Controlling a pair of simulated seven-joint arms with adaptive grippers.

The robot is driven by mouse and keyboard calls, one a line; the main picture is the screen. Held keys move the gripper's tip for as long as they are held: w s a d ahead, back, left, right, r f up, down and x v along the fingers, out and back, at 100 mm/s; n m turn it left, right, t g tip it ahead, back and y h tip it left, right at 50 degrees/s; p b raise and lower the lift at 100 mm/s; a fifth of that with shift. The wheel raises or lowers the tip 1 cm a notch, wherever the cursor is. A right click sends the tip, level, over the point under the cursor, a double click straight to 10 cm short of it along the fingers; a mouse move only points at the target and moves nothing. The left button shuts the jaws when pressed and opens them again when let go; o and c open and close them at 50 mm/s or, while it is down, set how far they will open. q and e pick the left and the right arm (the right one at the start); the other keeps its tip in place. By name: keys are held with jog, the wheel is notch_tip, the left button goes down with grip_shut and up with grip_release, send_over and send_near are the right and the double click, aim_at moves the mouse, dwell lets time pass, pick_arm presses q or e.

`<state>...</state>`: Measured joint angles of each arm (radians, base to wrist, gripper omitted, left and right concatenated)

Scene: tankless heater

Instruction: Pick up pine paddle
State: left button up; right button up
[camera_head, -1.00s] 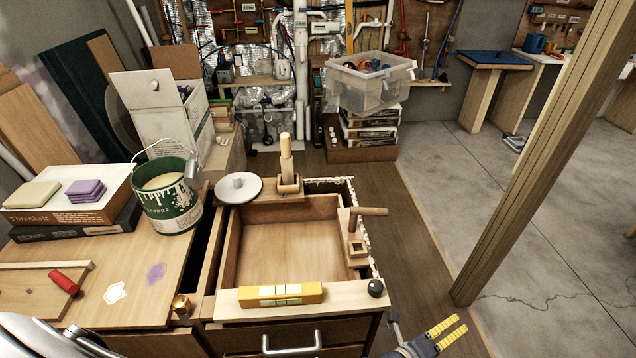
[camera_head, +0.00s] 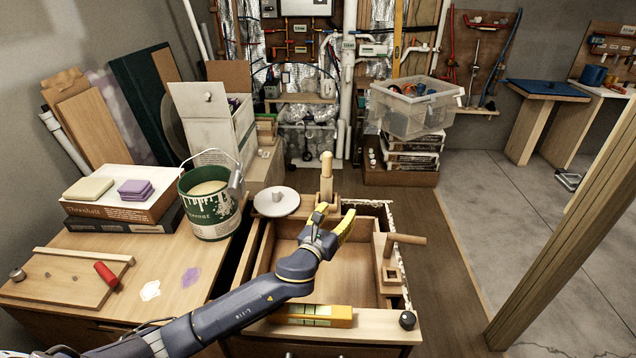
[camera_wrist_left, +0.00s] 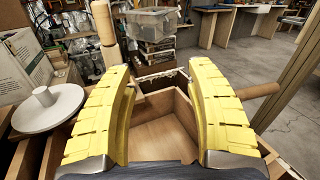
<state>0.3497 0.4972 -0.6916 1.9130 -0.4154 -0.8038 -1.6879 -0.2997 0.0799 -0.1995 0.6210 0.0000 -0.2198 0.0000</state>
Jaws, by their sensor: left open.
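A pale wooden paddle (camera_head: 326,178), which I take for the pine paddle, stands upright in a small wooden block holder at the back of the open drawer. Its handle (camera_wrist_left: 103,22) also shows in the left wrist view, at the upper left, outside my fingers. My left gripper (camera_head: 335,213) is above the drawer, near the paddle and slightly to its right in the head view. Its yellow fingers (camera_wrist_left: 160,70) are apart, with nothing between them. The gripper hides part of the paddle's holder. My right gripper is out of view.
A second wooden handle (camera_head: 405,239) sticks out sideways from a block on the drawer's right side. A white round disc with a knob (camera_head: 277,201) lies left of the paddle. A green paint can (camera_head: 209,203) and a yellow level (camera_head: 313,315) are nearby.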

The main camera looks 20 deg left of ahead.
pick_arm(q)
jog(key=w+a+r+y, duration=0.2)
jog(key=w+a+y, duration=0.1)
jog(key=a, duration=0.6)
send_near(326, 168)
jog(key=shift+n, duration=0.4)
jog(key=w, duration=0.5)
jog(key=shift+a+f, duration=0.2)
jog(key=shift+a, duration=0.05)
jog(key=shift+w, duration=3.3)
jog(key=shift+c, duration=0.2)
grip_shut()
